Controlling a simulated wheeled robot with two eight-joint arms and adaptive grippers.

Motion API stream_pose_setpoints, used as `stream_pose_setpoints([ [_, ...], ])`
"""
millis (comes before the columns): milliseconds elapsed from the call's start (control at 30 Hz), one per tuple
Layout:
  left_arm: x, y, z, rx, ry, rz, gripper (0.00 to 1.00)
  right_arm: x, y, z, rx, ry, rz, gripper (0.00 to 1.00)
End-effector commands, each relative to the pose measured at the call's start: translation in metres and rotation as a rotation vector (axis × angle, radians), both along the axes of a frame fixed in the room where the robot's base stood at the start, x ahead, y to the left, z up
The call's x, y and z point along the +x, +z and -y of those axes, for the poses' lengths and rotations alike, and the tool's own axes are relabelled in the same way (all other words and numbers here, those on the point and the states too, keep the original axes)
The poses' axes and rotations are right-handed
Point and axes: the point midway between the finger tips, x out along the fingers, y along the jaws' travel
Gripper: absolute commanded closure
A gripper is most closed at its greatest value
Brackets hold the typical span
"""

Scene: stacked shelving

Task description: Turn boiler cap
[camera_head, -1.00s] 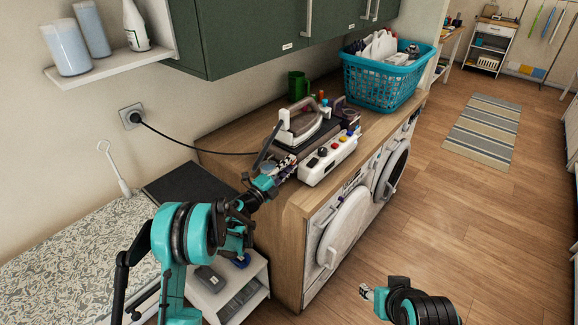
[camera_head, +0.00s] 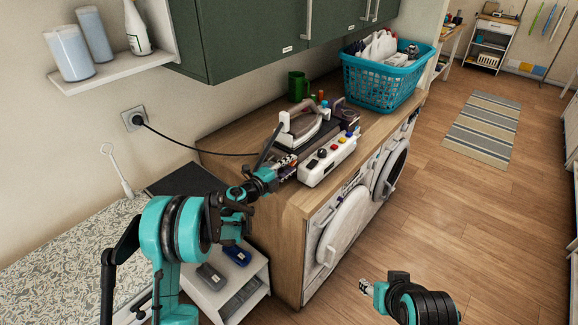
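A steam iron station with a white control panel (camera_head: 327,161) and colored knobs stands on the wooden counter. A grey and white iron (camera_head: 303,126) rests on its top. I cannot make out the boiler cap; the gripper and iron may hide it. My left gripper (camera_head: 286,164) is at the station's left end, beside the panel and below the iron. Its fingers are too small and overlapped to tell open from shut, or whether they touch anything. My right gripper (camera_head: 366,287) is low at the front, over the floor, away from the station.
A teal laundry basket (camera_head: 378,82) and a green mug (camera_head: 297,86) stand farther back on the counter. A black cord (camera_head: 195,146) runs from the wall socket towards the station. Green cabinets (camera_head: 255,35) hang above. A small white shelf unit (camera_head: 262,266) stands below my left arm.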

Motion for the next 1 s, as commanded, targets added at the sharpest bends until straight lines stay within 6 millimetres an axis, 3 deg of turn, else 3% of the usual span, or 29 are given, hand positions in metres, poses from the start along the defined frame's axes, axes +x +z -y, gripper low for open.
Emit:
stream_pose_setpoints([
  [333,-0.007,0.001,-0.006,0.000,0.001,0.000,0.66,0.000,0.000,0.000,0.000,0.000,0.000,0.54],
  [800,-0.081,0.010,-0.060,0.000,0.002,0.001,0.66,0.000,0.000,0.000,0.000,0.000,0.000,0.54],
  [1000,-0.095,0.012,-0.069,0.000,0.000,0.000,0.66,0.000,0.000,0.000,0.000,0.000,0.000,0.54],
])
